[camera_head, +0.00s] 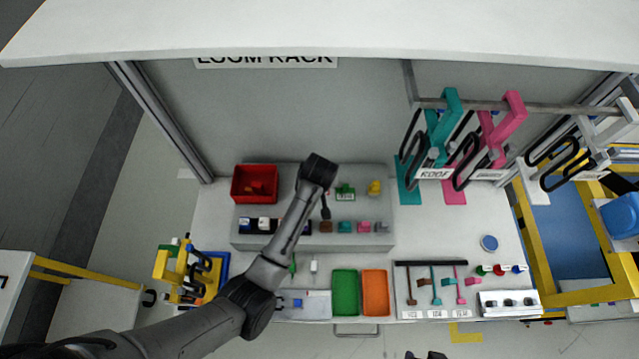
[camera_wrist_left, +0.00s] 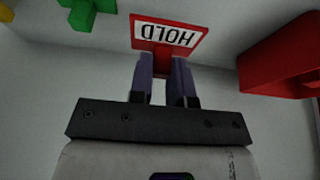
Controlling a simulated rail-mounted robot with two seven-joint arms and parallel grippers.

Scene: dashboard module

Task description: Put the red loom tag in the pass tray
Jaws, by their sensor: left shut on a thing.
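The red loom tag (camera_wrist_left: 166,38), a red plate with a white "HOLD" label, is between the fingers of my left gripper (camera_wrist_left: 167,75) in the left wrist view. The gripper is shut on it. In the head view my left gripper (camera_head: 325,208) is above the grey raised shelf, right of the red bin; the tag cannot be made out there. A green tray (camera_head: 345,293) and an orange tray (camera_head: 375,293) lie side by side at the bench front; no readable lettering shows which is the pass tray. My right gripper cannot be made out.
The red bin (camera_head: 255,183) stands at the shelf's left; it also shows in the wrist view (camera_wrist_left: 285,55). A green tag (camera_head: 345,192) and a yellow piece (camera_head: 375,187) are right of my gripper. Several small coloured blocks line the shelf front. Teal and pink hooks hang at the right.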

